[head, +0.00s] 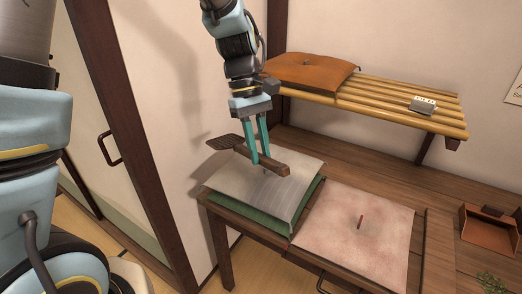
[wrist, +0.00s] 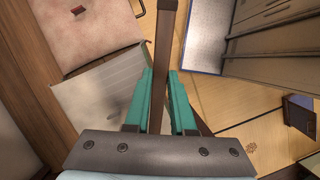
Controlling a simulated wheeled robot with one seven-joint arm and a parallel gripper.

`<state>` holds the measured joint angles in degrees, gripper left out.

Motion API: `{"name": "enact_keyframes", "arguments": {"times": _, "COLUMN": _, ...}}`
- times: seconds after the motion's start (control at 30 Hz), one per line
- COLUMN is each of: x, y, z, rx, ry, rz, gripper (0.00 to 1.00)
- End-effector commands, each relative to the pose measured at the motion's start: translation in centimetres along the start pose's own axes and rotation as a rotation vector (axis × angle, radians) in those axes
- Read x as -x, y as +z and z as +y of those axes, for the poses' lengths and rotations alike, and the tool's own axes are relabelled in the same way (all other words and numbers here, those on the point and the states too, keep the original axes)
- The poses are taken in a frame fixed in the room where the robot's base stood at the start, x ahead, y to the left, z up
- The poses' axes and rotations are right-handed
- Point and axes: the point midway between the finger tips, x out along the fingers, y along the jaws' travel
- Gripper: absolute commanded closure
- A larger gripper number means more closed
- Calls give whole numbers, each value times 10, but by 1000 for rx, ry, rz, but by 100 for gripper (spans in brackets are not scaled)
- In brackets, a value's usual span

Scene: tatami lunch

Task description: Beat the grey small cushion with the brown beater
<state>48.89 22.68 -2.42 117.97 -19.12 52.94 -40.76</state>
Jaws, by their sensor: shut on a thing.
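My gripper (head: 261,158) is shut on the brown beater (head: 276,164) and holds it over the grey small cushion (head: 236,180). The beater's slatted paddle (head: 225,143) points to the left, past the cushion's far left edge. In the wrist view, the beater's brown bar (wrist: 165,45) runs between my teal fingers (wrist: 160,85), and the grey cushion (wrist: 100,88) lies to the left. The grey cushion lies flat on a green cushion (head: 308,204). I cannot tell whether the beater touches the grey cushion.
A pinkish cushion (head: 345,235) with a red middle mark lies right of the stack on the wooden table (head: 217,238). An orange-brown cushion (head: 300,70) and a small grey box (head: 423,105) sit on the slatted shelf (head: 385,100) behind. A brown tray (head: 488,228) is at far right.

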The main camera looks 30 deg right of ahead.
Motion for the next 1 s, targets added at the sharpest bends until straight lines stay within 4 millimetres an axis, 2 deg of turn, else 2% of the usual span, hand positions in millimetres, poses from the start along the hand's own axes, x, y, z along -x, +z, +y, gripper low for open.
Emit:
{"name": "enact_keyframes", "arguments": {"times": 0.07, "x": -5, "y": -2, "z": 0, "rx": 1, "ry": 0, "rz": -1, "gripper": 100}}
{"name": "enact_keyframes", "arguments": {"times": 0.13, "x": -21, "y": -7, "z": 0, "rx": 2, "ry": -2, "rz": -2, "gripper": 100}}
{"name": "enact_keyframes", "arguments": {"times": 0.37, "x": -92, "y": -33, "z": 0, "rx": 3, "ry": -2, "rz": -3, "gripper": 100}}
{"name": "enact_keyframes", "arguments": {"times": 0.4, "x": -82, "y": -30, "z": 1, "rx": 2, "ry": 2, "rz": 0, "gripper": 100}}
{"name": "enact_keyframes", "arguments": {"times": 0.57, "x": -68, "y": -24, "z": 1, "rx": 2, "ry": 1, "rz": 0, "gripper": 100}}
{"name": "enact_keyframes", "arguments": {"times": 0.9, "x": -7, "y": -3, "z": 0, "rx": 2, "ry": 2, "rz": 1, "gripper": 100}}
{"name": "enact_keyframes", "arguments": {"times": 1.0, "x": 5, "y": 1, "z": 0, "rx": 2, "ry": 2, "rz": 1, "gripper": 100}}
